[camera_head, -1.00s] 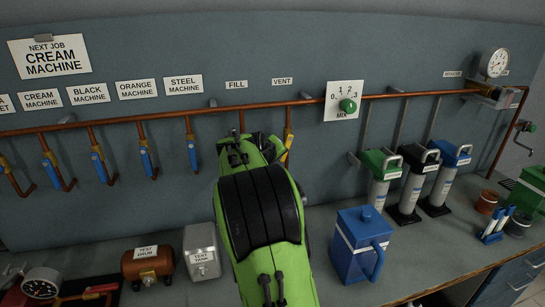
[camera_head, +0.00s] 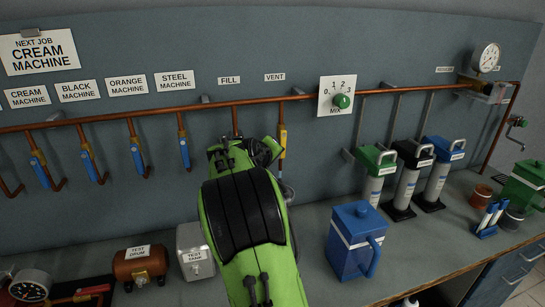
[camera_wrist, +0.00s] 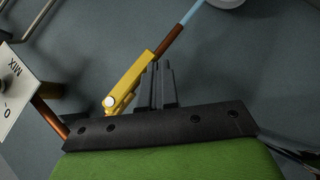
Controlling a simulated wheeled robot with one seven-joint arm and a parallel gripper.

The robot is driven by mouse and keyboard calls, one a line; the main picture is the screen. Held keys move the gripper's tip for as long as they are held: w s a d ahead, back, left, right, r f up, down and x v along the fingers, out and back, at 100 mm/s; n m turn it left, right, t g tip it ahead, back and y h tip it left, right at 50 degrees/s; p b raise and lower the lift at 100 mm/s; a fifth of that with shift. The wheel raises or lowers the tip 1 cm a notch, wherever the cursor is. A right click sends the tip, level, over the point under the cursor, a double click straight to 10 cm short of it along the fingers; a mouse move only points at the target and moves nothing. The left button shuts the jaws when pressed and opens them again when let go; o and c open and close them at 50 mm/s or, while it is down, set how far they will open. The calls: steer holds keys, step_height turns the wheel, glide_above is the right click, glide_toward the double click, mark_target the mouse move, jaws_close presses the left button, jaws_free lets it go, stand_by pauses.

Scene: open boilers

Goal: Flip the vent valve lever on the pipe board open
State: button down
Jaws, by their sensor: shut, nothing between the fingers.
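The vent valve (camera_head: 282,138) is yellow and sits on the short copper pipe under the VENT label (camera_head: 275,77). In the wrist view its long yellow lever (camera_wrist: 135,83) lies along the pipe, with a round silver pivot (camera_wrist: 109,102) at its lower left end. My gripper (camera_wrist: 157,70) is shut and empty, its dark fingers just right of the lever in the wrist view. I cannot tell if they touch it. In the head view my green wrist hides the fingers, close to the left of the valve.
The MIX dial (camera_head: 341,101) is on the board right of the valve. A blue jug (camera_head: 352,245) and a test tank (camera_head: 194,250) stand on the bench below. Several blue-levered valves (camera_head: 138,157) hang at left. Bench surface (camera_head: 318,215) near the jug is clear.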

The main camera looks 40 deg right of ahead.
steer(key=p+v, duration=0.1)
steer(key=v, duration=1.4)
steer(key=shift+s+a+r, duration=0.15)
steer(key=shift+a+r, duration=0.05)
steer(key=shift+a, duration=0.15)
steer(key=shift+f, duration=0.1)
